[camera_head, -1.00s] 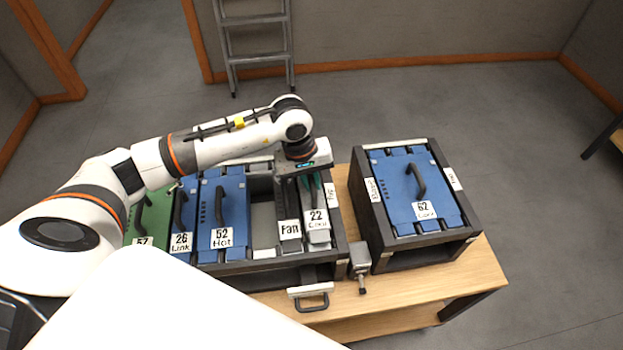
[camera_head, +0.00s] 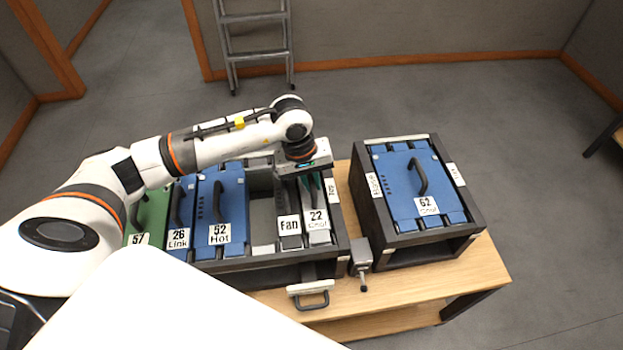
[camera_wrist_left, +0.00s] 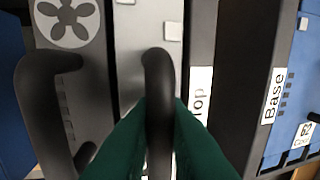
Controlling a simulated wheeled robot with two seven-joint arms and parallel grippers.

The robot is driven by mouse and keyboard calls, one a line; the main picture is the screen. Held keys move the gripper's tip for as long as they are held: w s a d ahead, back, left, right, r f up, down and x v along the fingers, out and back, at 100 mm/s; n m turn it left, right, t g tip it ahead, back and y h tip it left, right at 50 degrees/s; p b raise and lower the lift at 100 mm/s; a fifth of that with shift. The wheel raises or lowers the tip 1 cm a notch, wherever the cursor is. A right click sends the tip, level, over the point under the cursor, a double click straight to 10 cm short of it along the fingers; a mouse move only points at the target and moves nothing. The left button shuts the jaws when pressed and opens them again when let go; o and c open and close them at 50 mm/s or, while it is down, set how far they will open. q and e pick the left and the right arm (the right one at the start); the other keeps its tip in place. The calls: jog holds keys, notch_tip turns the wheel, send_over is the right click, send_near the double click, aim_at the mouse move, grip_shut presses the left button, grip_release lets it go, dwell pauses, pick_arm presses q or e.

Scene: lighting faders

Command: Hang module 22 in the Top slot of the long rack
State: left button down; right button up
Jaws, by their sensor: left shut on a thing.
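Module 22 (camera_head: 317,218) is a narrow pale module with a dark handle. It stands upright in the right end of the long rack (camera_head: 228,266), beside the Top label (camera_head: 332,187). My left gripper (camera_head: 309,183) is above it, its green fingers shut on the module's handle. The left wrist view shows the fingers (camera_wrist_left: 160,130) on both sides of the handle (camera_wrist_left: 158,68), with the Top label (camera_wrist_left: 200,95) just to the right. Whether the module is fully down is hard to tell. My right gripper is not in view.
The Fan module (camera_head: 289,226) stands close to the left of module 22. An empty gap (camera_head: 262,215) lies between Fan and blue module 52 (camera_head: 220,233). Modules 26 (camera_head: 179,240) and 57 (camera_head: 139,239) are further left. A second rack (camera_head: 381,255) holds blue module 62 (camera_head: 427,206).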

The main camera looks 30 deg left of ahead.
pick_arm(q)
jog(key=shift+f+b, duration=0.25)
jog(key=shift+b, duration=0.05)
jog(key=c, duration=1.3)
grip_release()
jog(key=shift+c, duration=0.2)
jog(key=shift+f, duration=0.1)
notch_tip(320, 180, up, 12)
jog(key=s+a+b, duration=0.1)
jog(key=a+b, duration=0.1)
notch_tip(320, 180, up, 7)
jog(key=p, duration=0.4)
send_over(302, 192)
jog(key=shift+s, duration=0.1)
